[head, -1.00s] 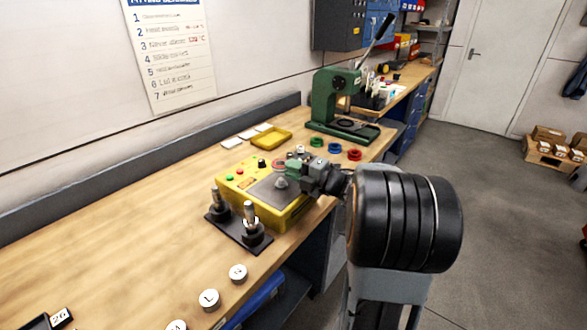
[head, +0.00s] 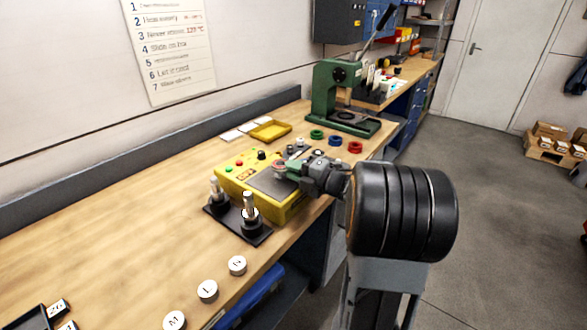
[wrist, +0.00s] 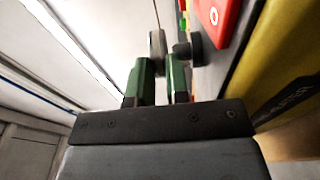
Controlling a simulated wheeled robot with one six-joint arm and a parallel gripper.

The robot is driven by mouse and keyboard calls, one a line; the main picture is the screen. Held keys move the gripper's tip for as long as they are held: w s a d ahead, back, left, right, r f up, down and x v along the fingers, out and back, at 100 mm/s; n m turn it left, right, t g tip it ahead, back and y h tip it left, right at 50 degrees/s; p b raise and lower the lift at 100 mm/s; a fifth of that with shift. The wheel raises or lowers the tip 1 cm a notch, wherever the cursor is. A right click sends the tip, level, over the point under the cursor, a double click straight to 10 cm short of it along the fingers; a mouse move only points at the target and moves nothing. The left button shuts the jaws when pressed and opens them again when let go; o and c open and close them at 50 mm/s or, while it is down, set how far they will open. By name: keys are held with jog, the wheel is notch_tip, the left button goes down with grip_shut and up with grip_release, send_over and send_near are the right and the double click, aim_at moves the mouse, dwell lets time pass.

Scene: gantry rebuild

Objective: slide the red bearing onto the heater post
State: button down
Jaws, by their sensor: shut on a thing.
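The yellow heater box (head: 232,187) stands on the bench, with a dark plate (head: 268,188) on top. In the wrist view, a grey disc (wrist: 157,50), seen nearly edge-on, is at the green fingertips. The yellow box side (wrist: 290,55) shows at right.
A black base with two upright metal posts (head: 249,208) stands in front of the heater. Green, blue and red rings (head: 355,147) lie behind, near a green press (head: 325,88). A yellow tray (head: 270,130) and several lettered discs (head: 237,265) are on the bench.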

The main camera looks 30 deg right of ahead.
aim_at(295, 183)
jog(key=shift+f+b, duration=0.65)
jog(key=shift+f, duration=0.2)
jog(key=shift+s+a+f+b, duration=0.1)
jog(key=shift+f+b, duration=0.35)
jog(key=shift+f, duration=0.15)
jog(key=c, duration=1.3)
grip_release()
jog(key=shift+o, duration=0.4)
jog(key=shift+s+d+f, duration=0.1)
jog(key=shift+s+d, duration=0.1)
jog(key=shift+s, duration=0.05)
jog(key=shift+o, duration=0.9)
jog(key=r+b+v, duration=0.1)
jog(key=v, duration=1.2)
jog(key=shift+r, duration=0.15)
jog(key=shift+d, duration=0.1)
